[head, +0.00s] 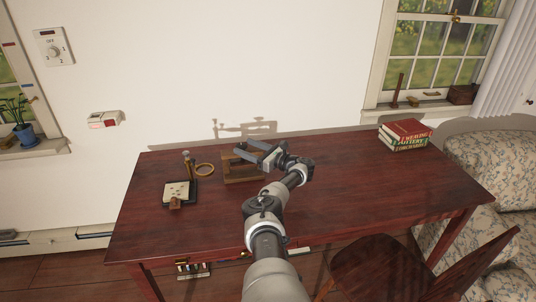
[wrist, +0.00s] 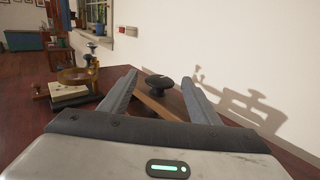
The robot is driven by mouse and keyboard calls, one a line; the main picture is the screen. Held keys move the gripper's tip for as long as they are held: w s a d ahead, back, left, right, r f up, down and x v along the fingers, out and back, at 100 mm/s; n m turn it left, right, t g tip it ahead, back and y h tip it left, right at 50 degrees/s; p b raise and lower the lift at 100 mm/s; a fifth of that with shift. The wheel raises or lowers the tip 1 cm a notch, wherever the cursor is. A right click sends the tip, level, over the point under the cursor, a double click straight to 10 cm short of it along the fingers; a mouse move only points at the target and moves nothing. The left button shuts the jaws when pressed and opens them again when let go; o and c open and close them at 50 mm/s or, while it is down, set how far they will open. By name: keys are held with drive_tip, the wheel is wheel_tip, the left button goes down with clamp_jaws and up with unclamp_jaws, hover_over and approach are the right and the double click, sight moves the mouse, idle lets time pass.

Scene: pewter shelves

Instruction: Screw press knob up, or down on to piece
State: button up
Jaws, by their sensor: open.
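A small wooden press (head: 243,174) stands on the red-brown table, with its top partly covered by my gripper in the head view. In the wrist view its black round knob (wrist: 158,83) sits above a wooden bar (wrist: 161,106). My gripper (head: 243,149) is over the press, and its two fingers are apart. In the wrist view the fingers of my gripper (wrist: 158,78) lie on either side of the knob, with gaps visible on both sides. I cannot make out the knob in the head view.
Books (head: 405,134) lie at the table's back right. A chair (head: 390,272) is at the front right.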

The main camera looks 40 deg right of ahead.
drive_tip(key=p+v, duration=0.1)
drive_tip(key=v, duration=1.3)
drive_tip(key=shift+s, duration=0.1)
